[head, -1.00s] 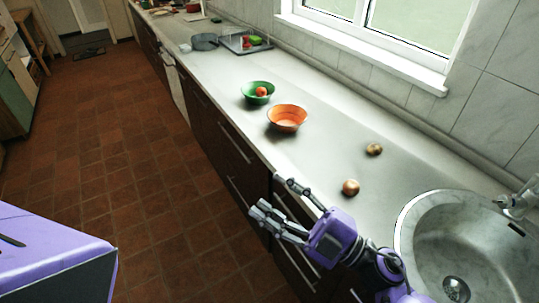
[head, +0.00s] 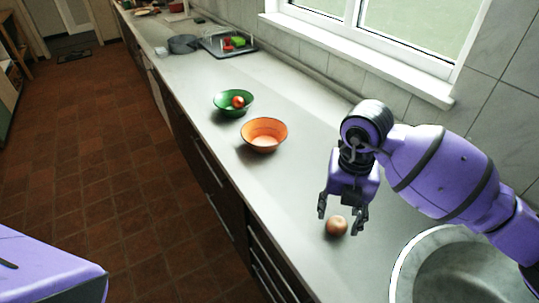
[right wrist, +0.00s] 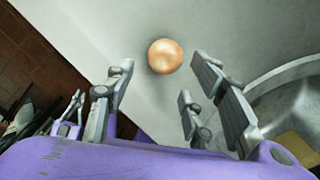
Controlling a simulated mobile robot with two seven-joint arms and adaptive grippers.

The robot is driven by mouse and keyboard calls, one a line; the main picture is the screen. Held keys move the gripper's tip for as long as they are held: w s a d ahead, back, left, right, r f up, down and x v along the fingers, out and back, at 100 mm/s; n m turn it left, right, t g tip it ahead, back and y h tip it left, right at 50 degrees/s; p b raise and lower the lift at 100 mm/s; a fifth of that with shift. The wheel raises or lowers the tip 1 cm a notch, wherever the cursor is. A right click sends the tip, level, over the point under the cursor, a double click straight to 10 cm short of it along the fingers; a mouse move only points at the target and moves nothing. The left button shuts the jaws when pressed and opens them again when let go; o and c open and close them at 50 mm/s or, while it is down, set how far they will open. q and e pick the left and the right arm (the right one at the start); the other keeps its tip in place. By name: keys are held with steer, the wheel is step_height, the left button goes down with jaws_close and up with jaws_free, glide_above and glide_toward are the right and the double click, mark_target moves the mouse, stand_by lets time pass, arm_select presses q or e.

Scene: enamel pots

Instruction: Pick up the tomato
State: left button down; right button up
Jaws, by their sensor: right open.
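A red, round tomato (head: 238,102) sits in a green bowl (head: 233,107) on the counter. My right gripper (head: 340,219) is pointed down, open and empty, well to the right of that bowl. A brownish, onion-like round thing (head: 336,226) lies on the counter at its fingertips. In the right wrist view this round thing (right wrist: 165,56) shows just beyond the spread fingers (right wrist: 163,72). I cannot tell whether the fingers touch it. My left gripper is not in view.
An orange bowl (head: 264,138) stands between the green bowl and my right gripper. A round sink (head: 430,262) is at the lower right. A grey pot (head: 184,44) and a tray (head: 212,47) with red and green things stand farther back.

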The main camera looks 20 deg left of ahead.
mark_target(337, 221)
steer(key=f, duration=0.5)
steer(key=shift+w+f, duration=0.15)
steer(key=shift+w, duration=0.25)
steer(key=shift+c, duration=0.3)
steer(key=c, duration=1.1)
